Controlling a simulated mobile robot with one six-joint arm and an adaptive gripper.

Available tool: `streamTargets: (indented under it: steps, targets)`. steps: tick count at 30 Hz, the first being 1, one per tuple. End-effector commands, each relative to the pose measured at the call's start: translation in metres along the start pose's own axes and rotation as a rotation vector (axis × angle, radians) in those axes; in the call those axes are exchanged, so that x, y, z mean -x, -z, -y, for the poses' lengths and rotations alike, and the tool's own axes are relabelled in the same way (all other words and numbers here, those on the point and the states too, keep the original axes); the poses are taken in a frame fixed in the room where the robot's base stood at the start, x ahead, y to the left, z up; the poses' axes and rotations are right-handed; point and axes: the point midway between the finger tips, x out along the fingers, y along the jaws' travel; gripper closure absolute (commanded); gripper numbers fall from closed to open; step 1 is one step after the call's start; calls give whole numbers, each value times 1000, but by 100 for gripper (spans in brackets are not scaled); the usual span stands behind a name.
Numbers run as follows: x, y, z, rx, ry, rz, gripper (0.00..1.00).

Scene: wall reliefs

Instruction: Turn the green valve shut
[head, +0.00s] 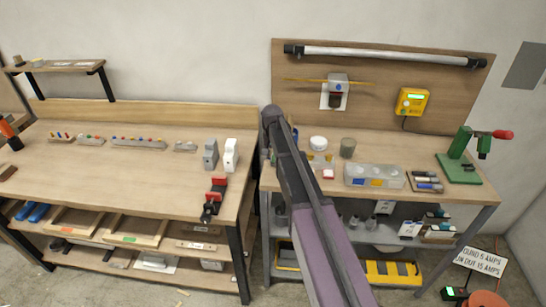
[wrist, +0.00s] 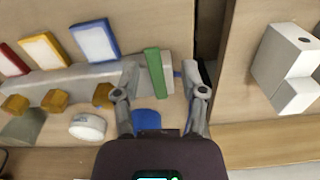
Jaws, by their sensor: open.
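In the wrist view a narrow green piece (wrist: 155,72) stands at the right end of a grey bar (wrist: 55,80). I cannot tell whether it is the valve's handle or a plate beside it. My gripper (wrist: 160,78) is open, with one finger on each side of the green piece. The left finger is close to it, with a wider gap on the right; contact is unclear. Blue (wrist: 95,40), yellow (wrist: 43,50) and red (wrist: 12,60) plates and orange-brown knobs (wrist: 55,100) line the bar. In the head view my arm hides the gripper and green piece.
A blue round thing (wrist: 146,120) and a white round thing (wrist: 87,127) lie close by on the right bench (head: 400,170). A gap separates this bench from the left bench (head: 120,170), where a pale block (wrist: 285,70) stands near the edge.

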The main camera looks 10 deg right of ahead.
Motion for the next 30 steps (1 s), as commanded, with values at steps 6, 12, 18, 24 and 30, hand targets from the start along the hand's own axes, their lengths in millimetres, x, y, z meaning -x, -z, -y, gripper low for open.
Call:
streamTargets:
  steps: [6, 12, 18, 24, 30]
  targets:
    - [0, 1, 6, -129, 0, 0, 46]
    - [0, 2, 10, -255, 0, 0, 46]
    - [15, 2, 12, -308, 0, 0, 46]
    - [32, 2, 12, -306, 0, 0, 46]
    - [48, 2, 12, -305, 0, 0, 46]
